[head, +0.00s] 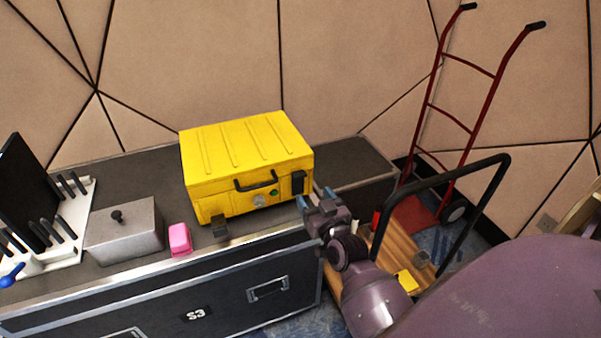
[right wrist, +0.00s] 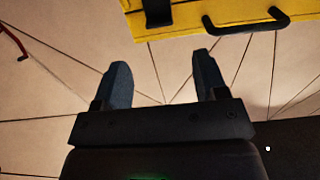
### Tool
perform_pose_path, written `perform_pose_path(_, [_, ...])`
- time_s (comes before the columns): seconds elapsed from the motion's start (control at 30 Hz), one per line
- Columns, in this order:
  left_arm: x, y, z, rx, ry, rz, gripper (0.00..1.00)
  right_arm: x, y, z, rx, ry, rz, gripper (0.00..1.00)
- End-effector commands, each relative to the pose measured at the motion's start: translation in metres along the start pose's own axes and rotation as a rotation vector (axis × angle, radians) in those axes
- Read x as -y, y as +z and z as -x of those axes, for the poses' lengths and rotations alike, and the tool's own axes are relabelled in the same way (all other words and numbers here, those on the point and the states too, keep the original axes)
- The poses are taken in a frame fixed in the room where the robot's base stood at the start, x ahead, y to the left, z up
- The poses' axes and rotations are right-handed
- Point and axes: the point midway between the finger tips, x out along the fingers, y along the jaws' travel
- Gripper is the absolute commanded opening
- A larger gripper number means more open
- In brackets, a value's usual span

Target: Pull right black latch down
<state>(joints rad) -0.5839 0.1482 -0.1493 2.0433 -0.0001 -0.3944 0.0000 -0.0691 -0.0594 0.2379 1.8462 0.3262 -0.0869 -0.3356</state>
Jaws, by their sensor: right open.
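The yellow case (head: 245,165) sits closed on the dark flight case. Its right black latch (head: 298,182) is upright against the front, near the right corner. The left black latch (head: 220,227) sticks out low at the front left. The black handle (head: 256,182) is between them. My right gripper (head: 314,196) is open and empty, just in front of and beside the right latch. In the right wrist view my open fingers (right wrist: 160,65) point toward the case, with the latch (right wrist: 157,12) beyond them and the handle (right wrist: 247,22) to the right. My left gripper is not in view.
The flight case (head: 180,285) fills the lower left. A pink object (head: 180,240), a grey lidded box (head: 125,230) and a white rack (head: 75,225) stand left of the yellow case. A red hand truck (head: 470,130) and a black-handled wooden cart (head: 405,250) are at right.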

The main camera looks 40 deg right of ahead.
Motion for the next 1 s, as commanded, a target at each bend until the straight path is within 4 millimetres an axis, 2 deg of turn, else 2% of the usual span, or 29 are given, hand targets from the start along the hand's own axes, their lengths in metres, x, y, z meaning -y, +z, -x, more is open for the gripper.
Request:
perform_pose_path(0.4, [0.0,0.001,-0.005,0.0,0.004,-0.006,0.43,0.0,0.001,-0.062,0.001,-0.001,0.001,0.66])
perform_pose_path(0.6, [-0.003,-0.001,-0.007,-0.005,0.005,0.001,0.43,0.001,0.001,-0.085,0.002,-0.002,0.0,0.66])
perform_pose_path(0.8, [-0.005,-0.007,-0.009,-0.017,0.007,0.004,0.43,0.0,0.001,-0.096,0.002,-0.001,0.001,0.66])
perform_pose_path(1.0, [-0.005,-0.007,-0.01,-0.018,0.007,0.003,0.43,0.0,0.0,-0.098,0.002,-0.001,0.001,0.66])
